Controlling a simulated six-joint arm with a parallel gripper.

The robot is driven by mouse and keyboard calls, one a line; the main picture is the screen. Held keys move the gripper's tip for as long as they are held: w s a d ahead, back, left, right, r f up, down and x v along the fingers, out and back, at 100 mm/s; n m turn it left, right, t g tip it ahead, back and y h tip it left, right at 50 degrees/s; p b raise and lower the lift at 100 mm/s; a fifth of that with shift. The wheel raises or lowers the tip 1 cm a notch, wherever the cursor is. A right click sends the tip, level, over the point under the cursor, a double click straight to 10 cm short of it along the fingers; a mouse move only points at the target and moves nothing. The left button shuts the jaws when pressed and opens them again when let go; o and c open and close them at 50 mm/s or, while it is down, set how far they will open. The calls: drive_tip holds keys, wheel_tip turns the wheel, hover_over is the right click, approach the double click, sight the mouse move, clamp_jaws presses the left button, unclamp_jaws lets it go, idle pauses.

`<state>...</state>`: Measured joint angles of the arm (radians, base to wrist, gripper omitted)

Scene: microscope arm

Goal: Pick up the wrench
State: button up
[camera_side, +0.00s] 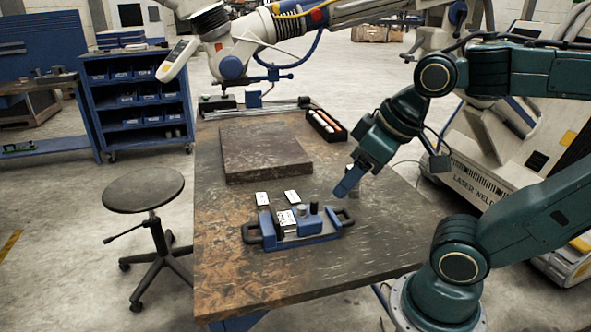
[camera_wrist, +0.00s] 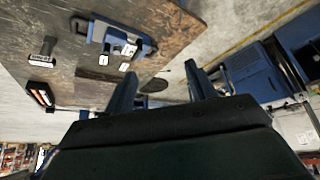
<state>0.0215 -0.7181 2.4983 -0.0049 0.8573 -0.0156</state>
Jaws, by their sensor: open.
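I cannot make out a wrench in either view. My gripper (camera_side: 348,183) is above the right part of the table, to the right of the blue fixture, pointing down and left. In the wrist view its two fingers (camera_wrist: 163,86) stand wide apart with nothing between them. The blue fixture (camera_side: 308,226) has black handles at both ends and small blocks on it; it also shows in the wrist view (camera_wrist: 112,36). A small dark object with a paler upright part (camera_wrist: 42,50) stands on the table in the wrist view; I cannot tell what it is.
The worn brown table (camera_side: 235,285) carries a thick metal plate (camera_side: 262,150) and a black tray (camera_side: 327,125) of orange and white items. A stool (camera_side: 145,190) stands left. The table's front is clear.

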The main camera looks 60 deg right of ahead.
drive_tip(key=w+d+f+m+t+h, duration=0.1)
drive_tip(key=w+d+f, duration=0.3)
drive_tip(key=w+d, duration=0.4)
drive_tip(key=w+d+f+t+h, duration=0.2)
drive_tip(key=w+d+f, duration=0.2)
drive_tip(key=w+d, duration=0.4)
drive_tip(key=m+h, duration=0.7)
drive_tip(key=m, duration=0.1)
hover_over(355, 194)
drive_tip(key=s+a, duration=0.2)
drive_tip(key=a, duration=0.1)
drive_tip(key=shift+g, duration=0.4)
drive_tip(key=f, duration=1.8)
drive_tip(key=shift+d, duration=0.25)
drive_tip(key=shift+d+f+m+h, duration=0.35)
drive_tip(key=shift+f+m, duration=0.15)
drive_tip(key=shift+m, duration=0.3)
drive_tip(key=shift+w+d+f, duration=0.1)
drive_tip(key=shift+w, duration=0.05)
drive_tip(key=shift+x, duration=2.3)
drive_tip(key=shift+c, duration=0.3)
